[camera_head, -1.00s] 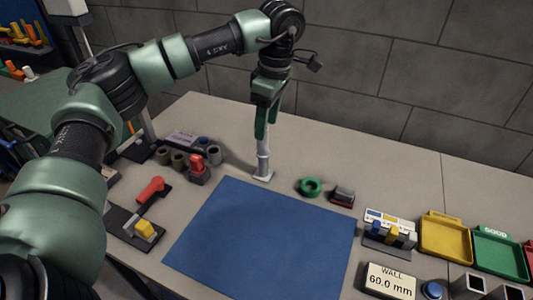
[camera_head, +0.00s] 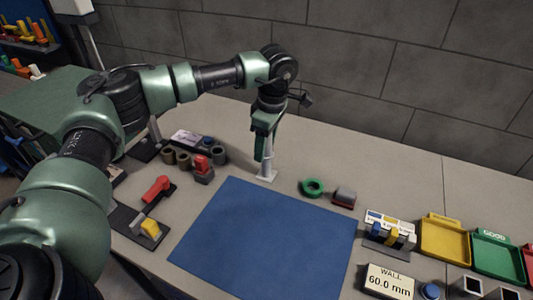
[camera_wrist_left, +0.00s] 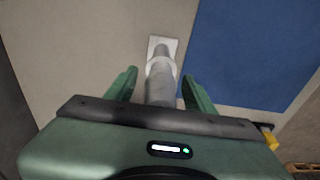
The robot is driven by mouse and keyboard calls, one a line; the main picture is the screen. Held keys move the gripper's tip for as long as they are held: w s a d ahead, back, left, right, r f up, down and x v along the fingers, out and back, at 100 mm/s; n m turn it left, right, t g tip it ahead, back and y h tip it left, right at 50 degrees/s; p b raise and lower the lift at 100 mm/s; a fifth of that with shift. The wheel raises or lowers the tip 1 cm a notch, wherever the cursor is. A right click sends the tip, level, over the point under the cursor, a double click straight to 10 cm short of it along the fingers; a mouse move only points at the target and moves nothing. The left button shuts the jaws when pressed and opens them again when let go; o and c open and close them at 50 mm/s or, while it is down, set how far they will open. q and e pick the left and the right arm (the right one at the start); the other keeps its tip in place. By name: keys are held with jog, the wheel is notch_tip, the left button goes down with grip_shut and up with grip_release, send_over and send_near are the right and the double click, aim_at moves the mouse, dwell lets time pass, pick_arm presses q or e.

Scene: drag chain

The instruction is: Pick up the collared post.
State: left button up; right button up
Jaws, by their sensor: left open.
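The collared post (camera_head: 266,171) is a light grey post on a square white base, standing upright on the table near the far left corner of the blue mat. My left gripper (camera_head: 265,157) points down over it, with its fingers around the upper part of the post. In the left wrist view, the collared post (camera_wrist_left: 161,67) with its collar ring and base shows between the two green fingers of my open left gripper (camera_wrist_left: 160,88). Gaps show beside the post there. My right gripper is not in view.
The blue mat (camera_head: 265,240) is bare. A green ring (camera_head: 312,187) and a grey-and-red block (camera_head: 344,196) lie to the right. A red-topped block (camera_head: 203,169) and several small cylinders stand left. Yellow (camera_head: 444,238) and green (camera_head: 497,256) trays are at right.

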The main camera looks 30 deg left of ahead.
pick_arm(q)
grip_shut()
jog(key=shift+r, duration=0.1)
